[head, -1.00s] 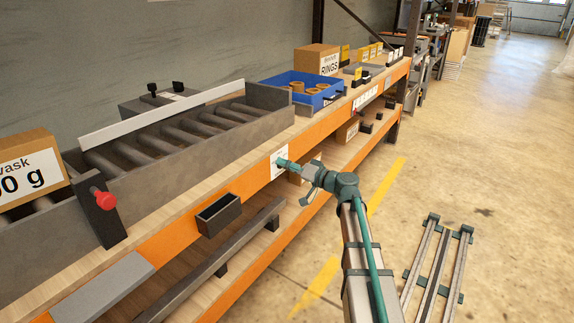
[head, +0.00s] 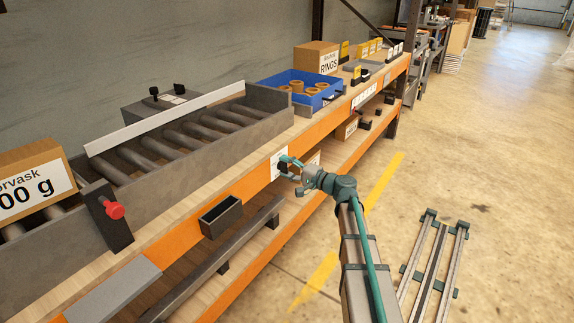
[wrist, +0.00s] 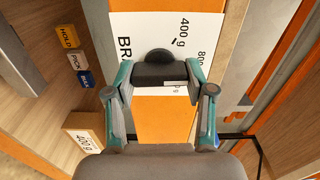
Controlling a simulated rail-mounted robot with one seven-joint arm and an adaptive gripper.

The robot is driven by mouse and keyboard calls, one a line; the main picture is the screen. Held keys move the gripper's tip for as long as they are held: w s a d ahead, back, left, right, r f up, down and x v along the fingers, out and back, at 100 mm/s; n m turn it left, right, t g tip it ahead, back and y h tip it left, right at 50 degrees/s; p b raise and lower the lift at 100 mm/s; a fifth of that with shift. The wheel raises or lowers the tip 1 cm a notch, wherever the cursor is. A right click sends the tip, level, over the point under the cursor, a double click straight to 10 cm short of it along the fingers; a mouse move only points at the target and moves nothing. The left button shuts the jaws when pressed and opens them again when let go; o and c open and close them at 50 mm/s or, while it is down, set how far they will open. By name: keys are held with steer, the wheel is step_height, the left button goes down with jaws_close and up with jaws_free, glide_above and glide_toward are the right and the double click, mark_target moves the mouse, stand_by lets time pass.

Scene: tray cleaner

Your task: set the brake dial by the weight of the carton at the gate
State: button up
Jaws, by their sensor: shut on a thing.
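The brake dial (wrist: 159,73) is a black knob on a white scale plate (wrist: 140,25) marked "BR…", "400 g" and "80…". My gripper (wrist: 160,80) has one teal finger on each side of the knob and is shut on it. In the head view my gripper (head: 287,165) is at the plate on the orange shelf beam; the knob is small and partly hidden there. The carton (head: 30,185) stands on the rollers at the far left, its label ending in "00 g", its first part cut off. The gate post (head: 108,220) with a red knob (head: 115,211) is beside it.
The roller conveyor (head: 180,135) runs along the shelf. A blue bin (head: 270,83) holds several rings. A small dark box (head: 220,217) hangs on the beam. In the wrist view, HOLD (wrist: 67,36), PICK (wrist: 76,62) and a blue block (wrist: 85,79) stand left, above a 400 g carton (wrist: 78,130).

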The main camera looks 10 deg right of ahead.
steer(key=shift+m, duration=0.3)
steer(key=o, duration=1.2)
steer(key=shift+c, duration=0.2)
steer(key=v, duration=1.2)
